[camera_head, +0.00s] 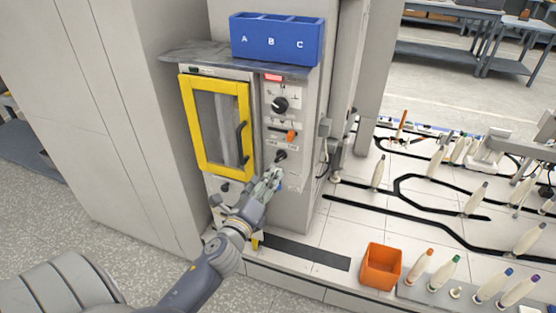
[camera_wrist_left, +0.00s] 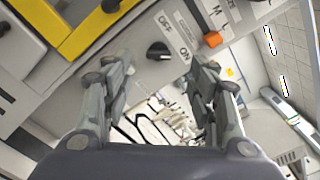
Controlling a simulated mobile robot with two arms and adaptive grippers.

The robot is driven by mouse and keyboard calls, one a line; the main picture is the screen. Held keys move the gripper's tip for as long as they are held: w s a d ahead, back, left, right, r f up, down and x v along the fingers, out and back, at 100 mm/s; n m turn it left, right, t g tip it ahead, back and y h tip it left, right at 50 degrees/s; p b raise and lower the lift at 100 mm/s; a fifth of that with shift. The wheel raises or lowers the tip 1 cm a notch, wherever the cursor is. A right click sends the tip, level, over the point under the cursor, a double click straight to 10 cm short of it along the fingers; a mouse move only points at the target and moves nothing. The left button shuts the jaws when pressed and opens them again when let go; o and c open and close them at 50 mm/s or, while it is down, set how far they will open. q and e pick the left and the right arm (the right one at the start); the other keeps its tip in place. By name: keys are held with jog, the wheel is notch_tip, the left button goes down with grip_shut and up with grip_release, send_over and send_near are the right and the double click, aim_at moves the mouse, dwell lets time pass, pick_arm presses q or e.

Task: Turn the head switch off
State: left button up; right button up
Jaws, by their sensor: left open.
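The switch is a black rotary knob (camera_head: 281,155) low on the grey control panel (camera_head: 285,183), below an orange switch. In the left wrist view the knob (camera_wrist_left: 158,50) sits beside the printed words OFF and ON; I cannot tell surely which one it points to. My left gripper (camera_head: 274,174) is just below and in front of the knob in the head view. In the left wrist view its two fingers (camera_wrist_left: 160,78) are spread apart and empty, with the knob showing between and beyond them, apparently untouched. My right gripper is not in view.
The orange switch (camera_head: 291,135) and a larger black knob (camera_head: 280,104) are above on the panel. A yellow-framed door (camera_head: 187,128) is at left. A blue A-B-C bin (camera_head: 275,55) stands on top. An orange box (camera_head: 381,267) and several bobbins are at lower right.

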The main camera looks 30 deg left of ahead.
aim_at(277, 159)
pick_arm(q)
jog(key=x, duration=0.8)
jog(key=shift+w+f+b, duration=0.1)
jog(key=shift+w+b, duration=0.15)
jog(key=shift+b, duration=0.05)
jog(key=c, duration=1.1)
